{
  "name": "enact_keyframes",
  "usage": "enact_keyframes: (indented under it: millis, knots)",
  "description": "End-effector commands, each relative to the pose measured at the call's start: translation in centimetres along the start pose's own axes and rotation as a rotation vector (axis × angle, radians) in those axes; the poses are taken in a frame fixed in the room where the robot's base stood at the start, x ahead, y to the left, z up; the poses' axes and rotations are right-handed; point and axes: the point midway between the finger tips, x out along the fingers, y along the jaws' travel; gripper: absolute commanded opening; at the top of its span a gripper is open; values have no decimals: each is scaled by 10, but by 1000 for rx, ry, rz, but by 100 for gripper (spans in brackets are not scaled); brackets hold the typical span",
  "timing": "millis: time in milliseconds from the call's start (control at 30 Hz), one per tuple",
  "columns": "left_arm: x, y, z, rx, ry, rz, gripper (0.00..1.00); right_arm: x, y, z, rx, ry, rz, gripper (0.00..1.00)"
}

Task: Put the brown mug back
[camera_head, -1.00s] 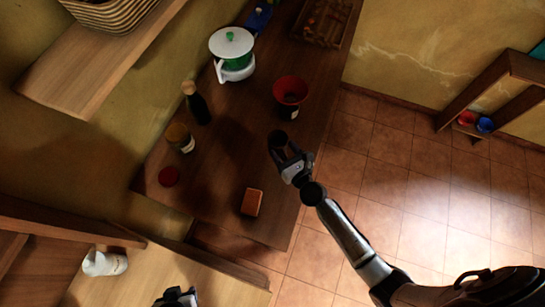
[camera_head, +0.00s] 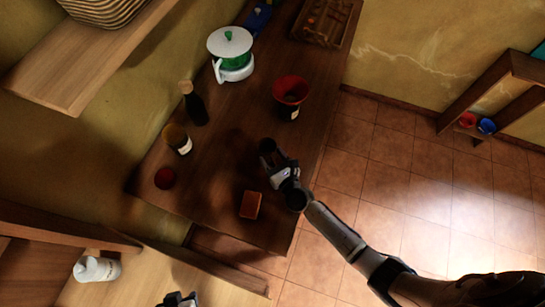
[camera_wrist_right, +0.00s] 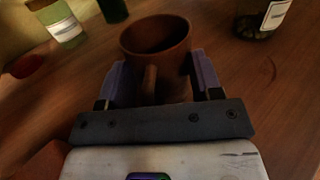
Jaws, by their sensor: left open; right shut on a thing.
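The brown mug (camera_wrist_right: 155,37) is between the two fingers of my right gripper (camera_wrist_right: 160,82) in the right wrist view, upright with its handle toward the wrist. In the head view the mug is a small dark round shape (camera_head: 267,146) at the tip of my right gripper (camera_head: 274,157), over the wooden counter (camera_head: 225,170). I cannot tell whether its base touches the counter. My left gripper (camera_head: 178,300) is open at the bottom edge of the head view, partly cut off, away from the mug.
Around the mug stand a dark bottle (camera_head: 196,108), a labelled jar (camera_head: 177,138), a red round item (camera_head: 165,178), an orange-brown block (camera_head: 250,205), a red bowl-topped container (camera_head: 290,91) and a white pot (camera_head: 231,50). A right-hand wall shelf (camera_head: 478,88) holds red and blue vessels.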

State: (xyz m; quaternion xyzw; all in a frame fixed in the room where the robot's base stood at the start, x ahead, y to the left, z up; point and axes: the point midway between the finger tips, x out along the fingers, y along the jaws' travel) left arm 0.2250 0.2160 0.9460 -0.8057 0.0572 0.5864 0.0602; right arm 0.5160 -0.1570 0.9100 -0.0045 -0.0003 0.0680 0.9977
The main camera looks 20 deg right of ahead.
Motion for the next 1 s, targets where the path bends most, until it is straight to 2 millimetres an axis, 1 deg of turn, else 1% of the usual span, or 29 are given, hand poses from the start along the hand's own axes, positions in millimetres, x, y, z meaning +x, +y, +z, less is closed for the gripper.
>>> enact_keyframes:
  millis: [233,267,533,733,867,967,1000]
  knots:
    - [5,-2,2,8,-1,-6,43,0,0,-4,1,-1,0,23]
    - [5,-2,2,9,-1,-7,43,0,0,-4,1,0,0,60]
    - [4,-3,2,10,-2,-8,43,0,0,-3,0,0,0,85]
    - [3,-2,2,7,-1,-5,43,0,0,-3,0,0,0,85]
    - [-2,-1,-1,2,0,-1,43,0,0,2,0,0,0,85]
    - [0,1,0,-2,2,1,43,-13,0,-1,0,2,0,85]
    - [0,1,0,-3,2,2,43,-20,0,-2,0,3,0,85]
